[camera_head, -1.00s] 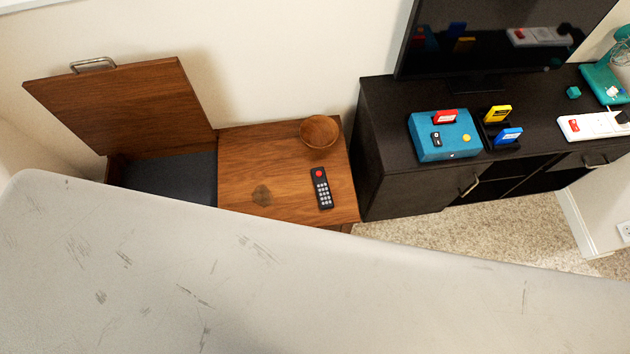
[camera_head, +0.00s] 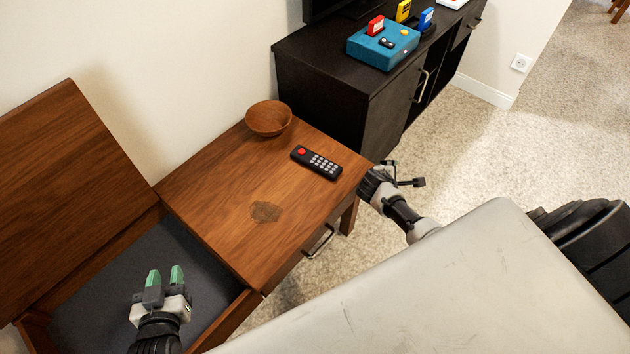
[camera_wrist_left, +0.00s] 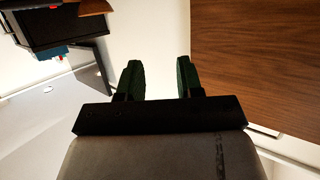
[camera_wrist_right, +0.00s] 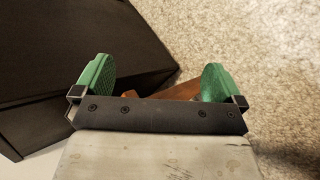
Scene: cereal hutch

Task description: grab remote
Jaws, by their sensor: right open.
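The black remote (camera_head: 316,162) with a red button and pale keys lies flat on the wooden side table (camera_head: 215,195), near its right edge. My right gripper (camera_wrist_right: 157,78) is open and empty in the right wrist view. In the head view its wrist is beside the table's right front corner, right of the remote, and its fingertips are hard to make out. My left gripper (camera_head: 165,275) has its green fingers apart with nothing between them, over the open dark-lined compartment left of the table. It also shows in the left wrist view (camera_wrist_left: 159,75). Neither wrist view shows the remote.
A wooden bowl (camera_head: 269,118) stands on the table behind the remote. A raised wooden lid (camera_head: 75,190) stands at left. A black cabinet (camera_head: 340,85) behind the table carries a teal box (camera_head: 382,46) with cartridges. Carpet lies clear to the right.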

